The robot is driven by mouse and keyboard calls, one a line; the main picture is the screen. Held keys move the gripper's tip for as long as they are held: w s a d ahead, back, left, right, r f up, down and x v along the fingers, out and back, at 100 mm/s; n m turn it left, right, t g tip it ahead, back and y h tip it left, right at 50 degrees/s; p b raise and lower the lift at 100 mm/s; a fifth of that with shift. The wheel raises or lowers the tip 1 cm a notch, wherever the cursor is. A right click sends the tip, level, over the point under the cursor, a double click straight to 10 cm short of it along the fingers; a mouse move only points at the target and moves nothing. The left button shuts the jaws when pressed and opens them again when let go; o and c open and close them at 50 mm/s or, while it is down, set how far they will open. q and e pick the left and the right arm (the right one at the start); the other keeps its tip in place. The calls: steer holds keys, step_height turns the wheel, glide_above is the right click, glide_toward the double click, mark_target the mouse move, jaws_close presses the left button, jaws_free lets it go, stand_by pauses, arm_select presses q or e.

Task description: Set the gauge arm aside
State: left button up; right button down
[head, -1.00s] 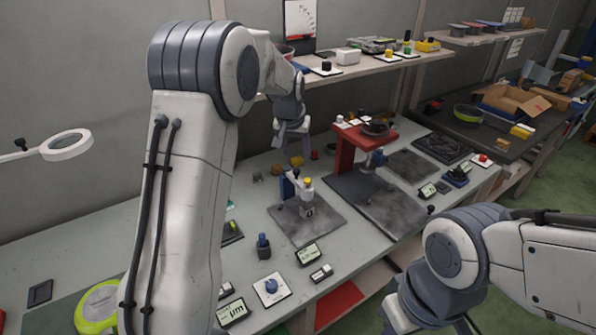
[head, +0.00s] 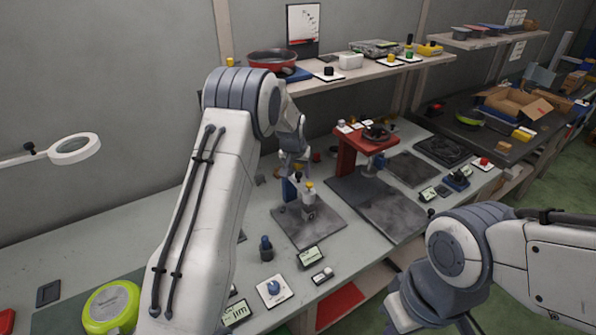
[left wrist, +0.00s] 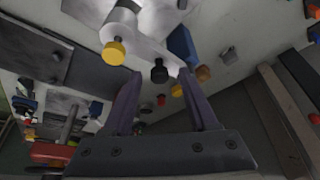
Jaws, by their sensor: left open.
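The gauge arm (head: 299,188) is a short pale arm on a blue post (head: 289,189), above a grey stone plate (head: 318,228). A silver gauge body with a yellow knob (head: 309,186) is at its near end. In the left wrist view the gauge arm (left wrist: 150,50) runs across in front of the fingers, with the yellow knob (left wrist: 113,53) and a black knob (left wrist: 159,71). My left gripper (head: 295,170) is open just above the gauge arm. Its fingertips (left wrist: 159,73) stand either side of the black knob; contact cannot be told. My right gripper is out of view.
A shelf (head: 340,78) hangs behind.

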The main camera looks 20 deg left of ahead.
arm_select(q)
jaws_close()
stand_by(1.4)
